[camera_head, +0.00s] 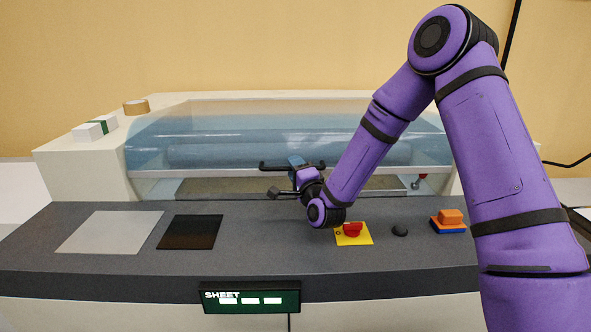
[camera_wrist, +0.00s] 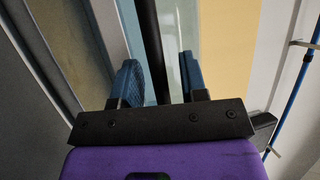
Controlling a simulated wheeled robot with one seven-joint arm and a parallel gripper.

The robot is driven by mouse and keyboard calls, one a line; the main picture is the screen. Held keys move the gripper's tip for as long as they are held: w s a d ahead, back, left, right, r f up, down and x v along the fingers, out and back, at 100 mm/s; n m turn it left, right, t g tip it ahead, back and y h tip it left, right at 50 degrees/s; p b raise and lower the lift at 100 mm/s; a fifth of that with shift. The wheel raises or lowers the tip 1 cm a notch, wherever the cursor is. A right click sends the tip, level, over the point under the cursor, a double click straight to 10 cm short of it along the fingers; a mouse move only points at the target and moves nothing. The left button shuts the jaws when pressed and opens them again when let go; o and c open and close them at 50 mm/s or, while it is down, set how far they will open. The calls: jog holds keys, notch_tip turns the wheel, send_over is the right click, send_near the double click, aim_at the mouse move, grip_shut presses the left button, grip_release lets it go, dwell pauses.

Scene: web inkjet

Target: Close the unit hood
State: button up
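The unit hood (camera_head: 230,142) is a clear blue-tinted cover across the machine, with a pale strip along its lower front edge. Below that strip a grey interior surface (camera_head: 225,187) shows. A black bar handle (camera_head: 270,165) is at the hood's front, left of my arm. My gripper (camera_head: 297,161) is at this handle, partly hidden by my own wrist. In the wrist view the black bar (camera_wrist: 151,45) passes between my two blue fingers (camera_wrist: 160,80). A gap shows between the bar and the right finger; I cannot tell whether the left finger touches it.
On the dark front deck lie a grey sheet (camera_head: 110,232), a dark plate (camera_head: 190,232), a red knob on a yellow plate (camera_head: 353,231), a black knob (camera_head: 400,230) and orange-blue blocks (camera_head: 450,221). A tape roll (camera_head: 136,107) and white boxes (camera_head: 95,128) sit top left.

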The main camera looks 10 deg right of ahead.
jog(key=shift+s, duration=0.1)
jog(key=v, duration=1)
jog(key=shift+s+d, duration=0.1)
jog(key=shift+s, duration=0.2)
jog(key=shift+c, duration=0.3)
